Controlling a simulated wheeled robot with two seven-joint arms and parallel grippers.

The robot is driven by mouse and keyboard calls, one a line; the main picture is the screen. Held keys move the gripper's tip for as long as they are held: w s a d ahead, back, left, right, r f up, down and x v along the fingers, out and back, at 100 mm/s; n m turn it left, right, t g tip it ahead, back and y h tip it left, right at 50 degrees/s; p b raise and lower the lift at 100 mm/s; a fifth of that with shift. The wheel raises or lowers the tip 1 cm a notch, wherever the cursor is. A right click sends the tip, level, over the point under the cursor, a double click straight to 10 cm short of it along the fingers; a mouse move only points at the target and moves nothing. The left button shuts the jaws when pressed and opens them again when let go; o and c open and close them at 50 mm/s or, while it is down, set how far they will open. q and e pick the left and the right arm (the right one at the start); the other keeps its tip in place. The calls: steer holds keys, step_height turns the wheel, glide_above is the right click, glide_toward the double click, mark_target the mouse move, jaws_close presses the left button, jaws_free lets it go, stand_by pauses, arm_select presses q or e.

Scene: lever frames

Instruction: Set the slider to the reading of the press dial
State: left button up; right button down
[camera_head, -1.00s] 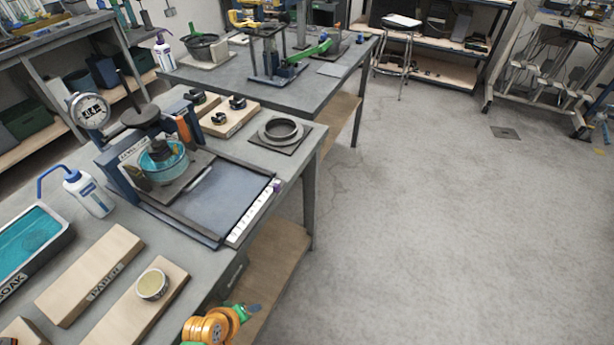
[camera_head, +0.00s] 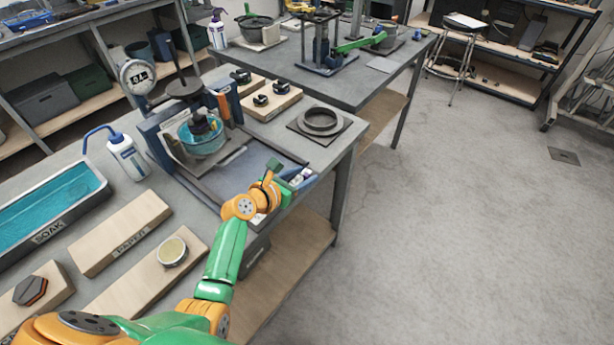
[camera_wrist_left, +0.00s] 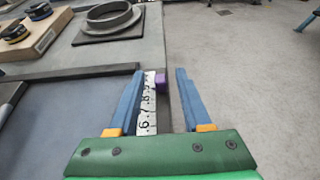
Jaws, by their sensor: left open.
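The press dial (camera_head: 138,77) is a round white gauge on the press at left in the head view. Its digits are small; they look like 8.4. The slider (camera_wrist_left: 161,82) is a small purple block at the edge of a white numbered scale (camera_wrist_left: 147,105) in the left wrist view, near its far end. The digits 6, 7 and 8 show on the scale. My left gripper (camera_wrist_left: 160,74) is open, its blue fingers on either side of the scale and slider. In the head view, my left gripper (camera_head: 292,177) hides most of the scale. My right gripper is out of view.
The blue press tray (camera_head: 255,165) lies beside the scale. A dark ring on a plate (camera_head: 320,122) stands beyond it. A wash bottle (camera_head: 124,155), a soak tray (camera_head: 45,215) and wooden boards (camera_head: 120,235) are at left. The floor right of the bench is clear.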

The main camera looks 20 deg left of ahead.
arm_select(q)
steer(key=shift+x, duration=1)
steer(key=shift+s, duration=0.1)
jaws_close()
stand_by(0.6)
